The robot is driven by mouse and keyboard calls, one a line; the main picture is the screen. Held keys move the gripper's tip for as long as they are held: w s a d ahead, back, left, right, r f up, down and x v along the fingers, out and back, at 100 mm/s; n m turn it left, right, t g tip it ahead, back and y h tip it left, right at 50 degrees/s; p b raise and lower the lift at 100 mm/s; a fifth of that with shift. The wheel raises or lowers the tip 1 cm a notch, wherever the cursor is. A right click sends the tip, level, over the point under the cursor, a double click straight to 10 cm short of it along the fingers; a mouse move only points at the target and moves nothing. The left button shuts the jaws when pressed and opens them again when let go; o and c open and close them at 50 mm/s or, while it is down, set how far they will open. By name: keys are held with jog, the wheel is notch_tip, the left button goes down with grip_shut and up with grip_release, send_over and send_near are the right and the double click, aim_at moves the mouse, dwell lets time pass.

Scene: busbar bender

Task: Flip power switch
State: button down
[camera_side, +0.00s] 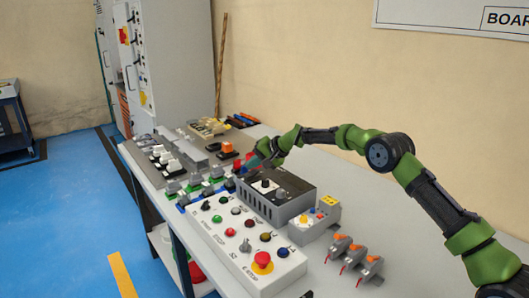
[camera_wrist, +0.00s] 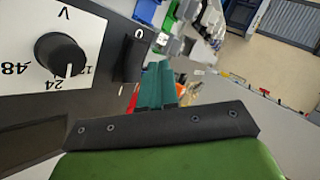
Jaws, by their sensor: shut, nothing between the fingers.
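The grey power supply box (camera_side: 275,205) stands mid-table in the side view, with a dark top panel. In the wrist view its black voltage knob (camera_wrist: 60,57) sits on a white dial marked 24 and 48. Beside the knob is a black rocker switch (camera_wrist: 133,58) with a white mark at one end; I cannot tell its position. My gripper (camera_wrist: 158,75) has teal fingers, shut and empty, just right of the switch in the wrist view. In the side view my gripper (camera_side: 252,163) is low behind the box's far-left end, and its fingertips are partly hidden. Contact with the switch cannot be told.
A white control panel (camera_side: 245,243) with buttons and a red emergency stop (camera_side: 262,260) lies in front of the box. A small grey unit (camera_side: 315,220) and several orange-tipped clamps (camera_side: 355,255) stand to the right. Terminal blocks (camera_side: 195,185) crowd the left.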

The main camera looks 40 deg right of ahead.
aim_at(257, 171)
jog(key=shift+r, duration=0.1)
jog(key=shift+d+r, duration=0.3)
jog(key=shift+r, duration=0.5)
jog(key=shift+d+r, duration=0.3)
jog(key=shift+r, duration=0.45)
jog(key=shift+d+r, duration=0.3)
jog(key=shift+r, duration=0.5)
jog(key=f, duration=0.1)
jog(key=s+f, duration=0.1)
jog(key=shift+s+f+g, duration=0.15)
jog(key=shift+f+g, duration=0.25)
jog(key=shift+s+a+f+g, duration=0.1)
jog(key=shift+s+f+g, duration=0.1)
jog(key=shift+s, duration=0.35)
jog(key=shift+s+a+f+g, duration=0.1)
jog(key=shift+s+f+g, duration=0.1)
jog(key=shift+s, duration=0.3)
jog(key=s+a+r+n, duration=0.2)
jog(key=s+r, duration=0.2)
jog(key=s, duration=1.1)
jog(key=s+a+r+n+h, duration=0.1)
jog(key=s+a+r, duration=0.2)
jog(key=s, duration=1.2)
jog(key=s+a+r+n+h, duration=0.1)
jog(key=s+r, duration=0.4)
jog(key=s, duration=1)
jog(key=shift+a+n+g, duration=0.3)
jog(key=shift+a+n, duration=0.5)
jog(key=shift+a, duration=0.4)
